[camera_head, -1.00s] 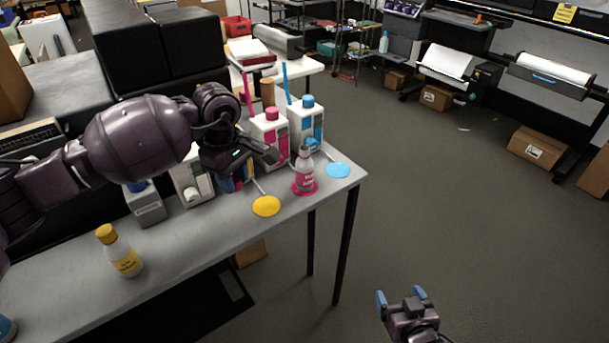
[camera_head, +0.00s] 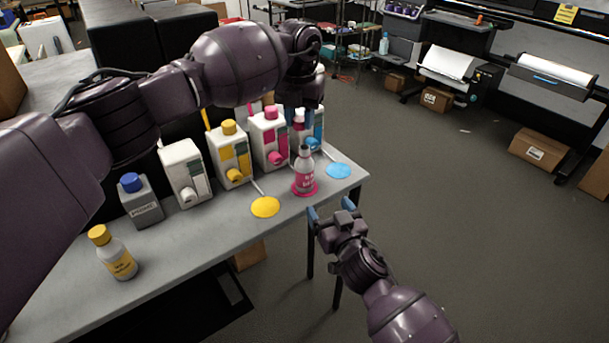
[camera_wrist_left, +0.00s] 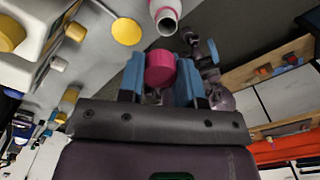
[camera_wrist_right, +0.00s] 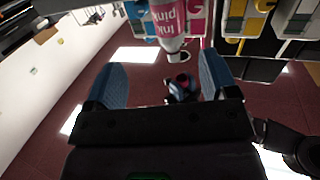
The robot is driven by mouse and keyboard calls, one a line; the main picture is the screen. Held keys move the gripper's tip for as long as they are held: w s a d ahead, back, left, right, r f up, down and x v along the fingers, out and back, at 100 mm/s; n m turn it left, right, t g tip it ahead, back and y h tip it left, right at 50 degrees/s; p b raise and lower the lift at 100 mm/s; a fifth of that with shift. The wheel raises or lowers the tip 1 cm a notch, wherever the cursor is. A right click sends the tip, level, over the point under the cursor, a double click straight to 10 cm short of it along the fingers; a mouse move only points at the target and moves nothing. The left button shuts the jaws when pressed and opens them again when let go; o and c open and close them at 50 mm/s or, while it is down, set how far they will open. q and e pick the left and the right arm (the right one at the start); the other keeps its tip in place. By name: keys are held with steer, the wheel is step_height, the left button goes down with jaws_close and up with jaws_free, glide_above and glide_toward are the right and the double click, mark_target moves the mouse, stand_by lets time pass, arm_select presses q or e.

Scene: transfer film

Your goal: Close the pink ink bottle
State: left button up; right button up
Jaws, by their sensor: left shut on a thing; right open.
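The pink ink bottle (camera_head: 304,175) stands upright on a round pink mat (camera_head: 314,191) near the table's right end. Its open mouth shows in the left wrist view (camera_wrist_left: 167,20), and its pink label shows in the right wrist view (camera_wrist_right: 168,16). My left gripper (camera_head: 302,122) is above and just behind the bottle, pointing down, shut on a pink cap (camera_wrist_left: 160,68). The cap is apart from the bottle. My right gripper (camera_head: 330,208) is open and empty off the table's front edge, with the bottle beyond its fingers (camera_wrist_right: 160,80).
Large pink (camera_head: 268,138), yellow (camera_head: 229,160) and blue ink containers stand behind; my left arm partly covers the blue one. A yellow mat (camera_head: 265,207) and blue mat (camera_head: 338,171) flank the bottle. A yellow-capped bottle (camera_head: 115,255) stands front left. The table's front middle is clear.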

mark_target(308, 177)
arm_select(q)
steer(key=shift+w+d+r+n, duration=0.35)
steer(key=shift+d+n, duration=0.15)
steer(key=shift+n, duration=0.4)
steer(key=shift+s, duration=0.1)
arm_select(e)
steer(key=shift+w+a+r, duration=0.45)
steer(key=shift+a+r, duration=0.1)
steer(key=shift+a, duration=0.1)
steer(key=shift+x, duration=6)
steer(key=shift+a+r, duration=0.1)
steer(key=shift+r, duration=0.1)
steer(key=c, duration=1.4)
arm_select(q)
steer(key=shift+f, duration=2.5)
arm_select(e)
steer(key=shift+o, duration=0.2)
arm_select(q)
steer(key=shift+f, duration=0.1)
steer(key=shift+f, duration=0.8)
